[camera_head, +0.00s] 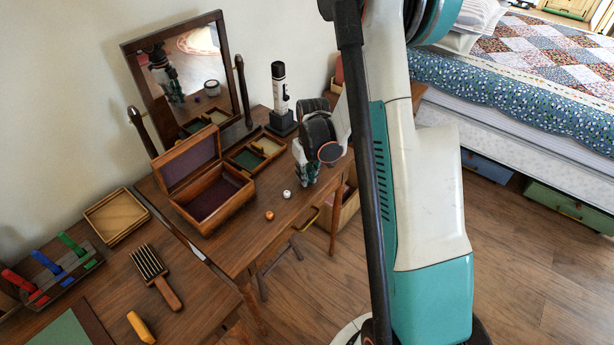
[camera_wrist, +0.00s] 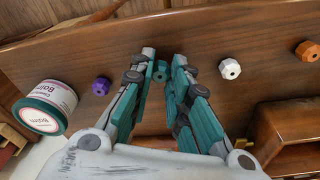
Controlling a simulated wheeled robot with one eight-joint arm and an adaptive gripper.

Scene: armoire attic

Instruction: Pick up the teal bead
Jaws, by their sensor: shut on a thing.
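The teal bead (camera_wrist: 161,71) shows between my fingertips in the wrist view, low at the wooden dressing table top (camera_wrist: 120,48). My gripper (camera_wrist: 164,64) is shut on it, one teal finger on each side. In the head view my gripper (camera_head: 305,179) points down at the table's right end, and the bead is hidden there. I cannot tell whether the bead still touches the table.
A purple bead (camera_wrist: 100,86) and a balm jar (camera_wrist: 46,107) lie left of my gripper in the wrist view. A white bead (camera_wrist: 229,69) and an orange bead (camera_wrist: 307,51) lie to its right. An open wooden box (camera_head: 205,207) and a mirror (camera_head: 180,62) stand farther left.

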